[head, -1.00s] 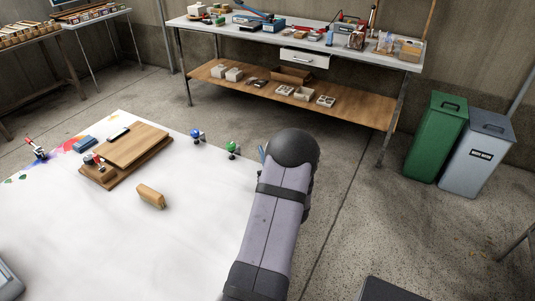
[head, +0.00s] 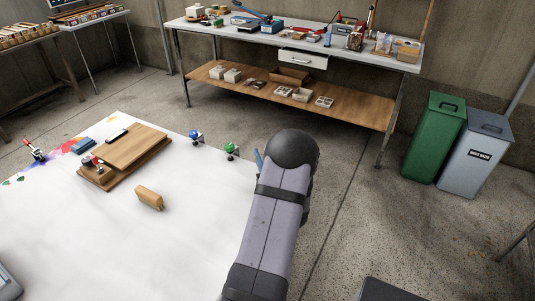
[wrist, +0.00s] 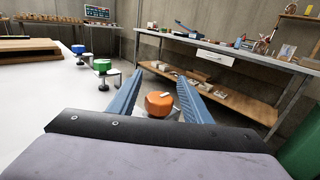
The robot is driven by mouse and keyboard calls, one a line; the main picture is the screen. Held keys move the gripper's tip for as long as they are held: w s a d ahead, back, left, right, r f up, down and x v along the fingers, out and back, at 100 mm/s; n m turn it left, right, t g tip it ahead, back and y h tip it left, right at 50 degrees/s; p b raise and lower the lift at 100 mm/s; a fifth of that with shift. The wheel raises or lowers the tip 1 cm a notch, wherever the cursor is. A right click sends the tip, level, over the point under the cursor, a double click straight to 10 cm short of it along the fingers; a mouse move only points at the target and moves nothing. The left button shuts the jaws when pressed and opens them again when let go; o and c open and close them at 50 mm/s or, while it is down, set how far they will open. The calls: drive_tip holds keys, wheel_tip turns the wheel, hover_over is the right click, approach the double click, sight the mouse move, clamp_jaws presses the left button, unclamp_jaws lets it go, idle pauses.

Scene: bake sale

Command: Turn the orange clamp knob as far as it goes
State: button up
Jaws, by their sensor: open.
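The orange clamp knob (wrist: 159,104) shows in the wrist view, low and central, with a pale bar across its top. It sits between the two blue fingers of my gripper (wrist: 160,76) in the picture, with a gap on either side. The fingers are apart and hold nothing. I cannot tell how far the knob is from the fingertips. In the head view my arm hides the orange knob, and only a bit of blue finger of my gripper (head: 260,158) shows.
A green-knobbed clamp (head: 231,149) and a blue-knobbed clamp (head: 195,135) stand along the edge of the white table (head: 90,245). A workbench (head: 255,35) and bins (head: 434,135) stand beyond.

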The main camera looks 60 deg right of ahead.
drive_tip(key=v, duration=0.6)
drive_tip(key=shift+s+a+b, duration=0.15)
drive_tip(key=shift+a+b, duration=0.05)
drive_tip(key=shift+b, duration=0.1)
